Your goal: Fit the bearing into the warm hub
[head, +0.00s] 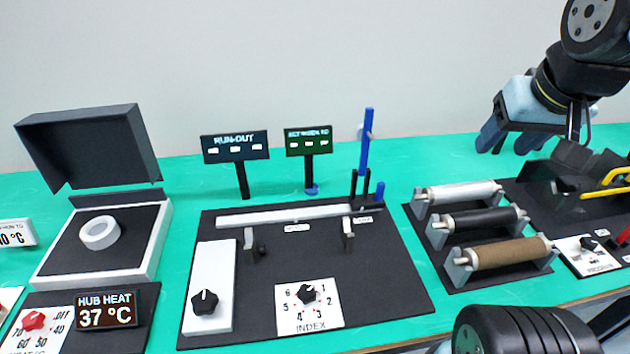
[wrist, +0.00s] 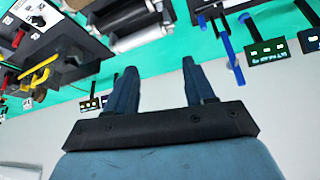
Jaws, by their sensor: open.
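A white ring (head: 100,233) lies flat on the dark pad of the hub heater (head: 153,243) at the left, under its raised dark lid (head: 90,145). I cannot tell whether this ring is the hub or the bearing. The display (head: 104,308) reads HUB HEAT 37 °C. No other ring is clearly visible. My gripper (head: 511,143) is at the upper right, high above the table and far from the ring. Its two blue fingers are apart, and the wrist view shows them empty (wrist: 160,72).
A dark centre board (head: 385,285) carries a pale bar (head: 285,216), an INDEX knob (head: 306,293) and a blue upright post (head: 366,140). Rollers (head: 480,220) stand right of it. A yellow handle (head: 612,178) is at far right. Two small displays stand behind the board.

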